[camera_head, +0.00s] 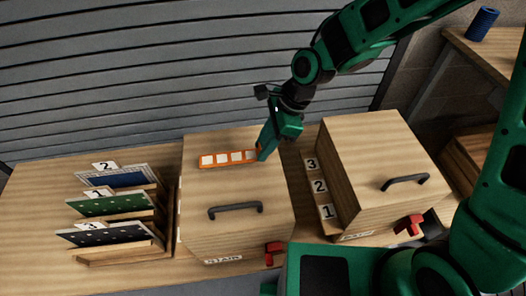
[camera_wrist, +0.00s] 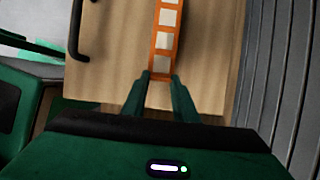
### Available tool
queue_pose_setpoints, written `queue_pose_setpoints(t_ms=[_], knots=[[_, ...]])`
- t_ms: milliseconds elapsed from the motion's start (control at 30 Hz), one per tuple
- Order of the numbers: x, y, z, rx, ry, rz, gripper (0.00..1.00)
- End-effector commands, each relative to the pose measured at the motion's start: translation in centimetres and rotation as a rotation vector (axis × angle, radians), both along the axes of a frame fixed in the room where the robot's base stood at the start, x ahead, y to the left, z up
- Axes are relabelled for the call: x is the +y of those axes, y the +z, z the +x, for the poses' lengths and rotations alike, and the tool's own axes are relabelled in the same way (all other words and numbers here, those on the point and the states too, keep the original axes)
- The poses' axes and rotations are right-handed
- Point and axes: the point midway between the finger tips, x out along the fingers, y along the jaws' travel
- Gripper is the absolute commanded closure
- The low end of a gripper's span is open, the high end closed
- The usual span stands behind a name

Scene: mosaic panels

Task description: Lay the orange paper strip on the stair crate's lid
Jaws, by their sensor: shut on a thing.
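The orange paper strip (camera_head: 228,158) has a row of white squares and lies over the back part of the stair crate's lid (camera_head: 215,190). In the wrist view the strip (camera_wrist: 165,45) runs straight away from my fingers above the wooden lid (camera_wrist: 120,60). My gripper (camera_head: 262,152) is shut on the strip's right end, and its fingertips (camera_wrist: 160,78) pinch that end near the lid's right edge. I cannot tell whether the strip touches the lid. The crate's front carries a label reading STAIR (camera_head: 222,259), and a dark handle (camera_head: 236,210) sits on the lid.
Left of the crate, a rack holds numbered panels, blue (camera_head: 117,178), green (camera_head: 113,206) and dark (camera_head: 110,235). Right of it are number cards 3, 2, 1 (camera_head: 319,186) and a second wooden crate (camera_head: 375,150) with a handle. Red latches (camera_head: 275,250) are at the crate fronts.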

Motion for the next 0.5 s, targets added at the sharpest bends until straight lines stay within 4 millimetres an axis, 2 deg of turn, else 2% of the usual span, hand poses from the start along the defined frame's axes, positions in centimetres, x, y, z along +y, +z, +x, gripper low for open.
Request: queue_pose_setpoints(t_ms=[233, 500], knots=[[-0.1, -3.3, -0.1, 0.004, 0.0, -0.003, 0.98], [0.0, -3.5, -0.1, 0.0, 0.0, -0.001, 0.98]])
